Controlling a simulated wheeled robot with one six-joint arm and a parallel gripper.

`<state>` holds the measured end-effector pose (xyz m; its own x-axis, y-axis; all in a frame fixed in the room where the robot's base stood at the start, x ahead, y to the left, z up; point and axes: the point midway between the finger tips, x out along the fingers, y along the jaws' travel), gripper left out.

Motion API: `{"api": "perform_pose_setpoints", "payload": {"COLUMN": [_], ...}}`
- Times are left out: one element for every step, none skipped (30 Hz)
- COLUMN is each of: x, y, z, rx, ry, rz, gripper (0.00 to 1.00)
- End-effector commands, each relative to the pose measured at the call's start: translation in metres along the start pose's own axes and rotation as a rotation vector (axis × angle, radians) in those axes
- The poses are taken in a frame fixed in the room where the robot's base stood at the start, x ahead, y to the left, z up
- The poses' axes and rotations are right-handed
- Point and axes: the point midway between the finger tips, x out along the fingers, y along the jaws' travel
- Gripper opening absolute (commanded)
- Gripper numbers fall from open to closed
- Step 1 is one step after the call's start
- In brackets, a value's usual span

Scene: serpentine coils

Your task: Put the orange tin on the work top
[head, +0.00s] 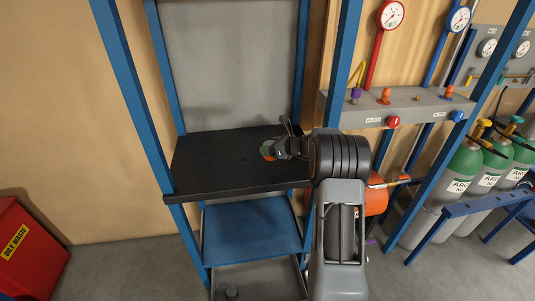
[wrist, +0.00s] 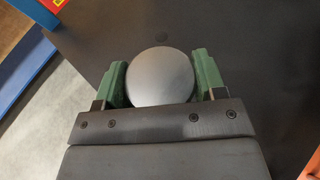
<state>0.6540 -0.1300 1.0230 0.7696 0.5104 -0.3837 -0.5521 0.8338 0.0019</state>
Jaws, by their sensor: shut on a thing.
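My gripper (head: 270,149) is over the right part of the black work top (head: 212,168) in the head view. In the wrist view its two green fingers (wrist: 161,84) are shut on a round thing with a plain grey top (wrist: 160,76). The tin's side is mostly hidden by the fingers and palm. The dark work top (wrist: 255,45) lies beneath it in the wrist view. I cannot tell whether the tin touches it.
Blue posts (head: 135,105) frame the work top, with a grey back panel (head: 235,65) behind. A blue shelf (head: 250,232) is below. A gauge rack and gas cylinders (head: 460,170) stand to the right, a red oil-waste bin (head: 30,245) to the left. The work top's left side is clear.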

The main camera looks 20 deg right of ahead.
Motion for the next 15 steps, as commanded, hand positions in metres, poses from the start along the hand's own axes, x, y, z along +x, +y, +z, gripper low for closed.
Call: {"api": "perform_pose_setpoints", "payload": {"x": [0.008,0.012,0.016,0.020,0.022,0.026,0.027,0.029,0.031,0.032,0.032,0.033,0.034,0.035,0.036], "y": [-0.005,-0.007,-0.010,-0.012,-0.014,-0.016,-0.017,-0.018,-0.019,-0.019,-0.020,-0.020,-0.021,-0.021,-0.022], "z": [-0.005,-0.008,-0.011,-0.014,-0.016,-0.018,-0.019,-0.021,-0.022,-0.022,-0.023,-0.023,-0.024,-0.025,-0.026], "rx": [0.002,0.001,0.000,0.000,-0.001,-0.001,-0.001,-0.001,-0.002,-0.002,-0.002,-0.002,-0.002,-0.002,-0.001], "ry": [0.000,-0.001,-0.001,0.000,0.000,-0.001,-0.001,-0.001,-0.001,-0.002,-0.002,-0.002,-0.002,-0.002,-0.001], "rz": [0.001,0.000,0.000,0.000,0.000,0.000,0.000,0.000,0.000,-0.001,-0.001,-0.001,-0.001,0.000,0.000], "gripper": [0.34,0.34,0.34,0.34,0.34,0.34,0.34,0.34,0.34,0.34,0.34,0.34,0.34,0.34,0.34]}}
